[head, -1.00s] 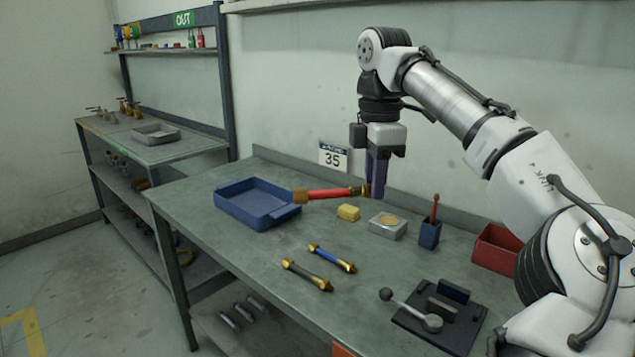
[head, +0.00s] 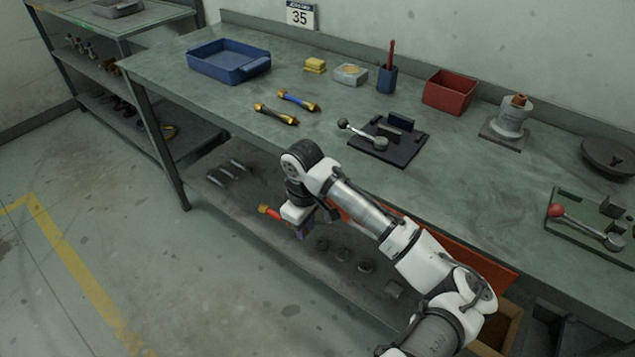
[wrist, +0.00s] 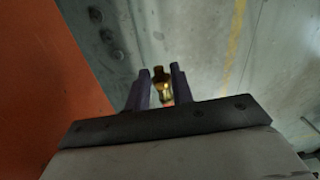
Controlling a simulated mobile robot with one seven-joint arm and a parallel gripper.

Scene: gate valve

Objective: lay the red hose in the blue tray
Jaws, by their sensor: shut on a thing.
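The blue tray (head: 205,73) sits on the far left part of the workbench and looks empty. My gripper (head: 302,231) is in front of the bench, below its top and well away from the tray. It is shut on the red hose (head: 273,214), whose red length and brass end stick out to the left. The rest of the hose is hidden behind the gripper. In the wrist view a brass end fitting of the hose (wrist: 161,84) shows between the two fingers of my gripper (wrist: 160,88).
A blue hose (head: 298,101) and a dark hose (head: 276,114) lie on the bench. A yellow block (head: 316,65), a red bin (head: 450,92) and a lever fixture (head: 388,140) stand there too. An orange panel (wrist: 45,80) is close beside my gripper. Open floor lies left.

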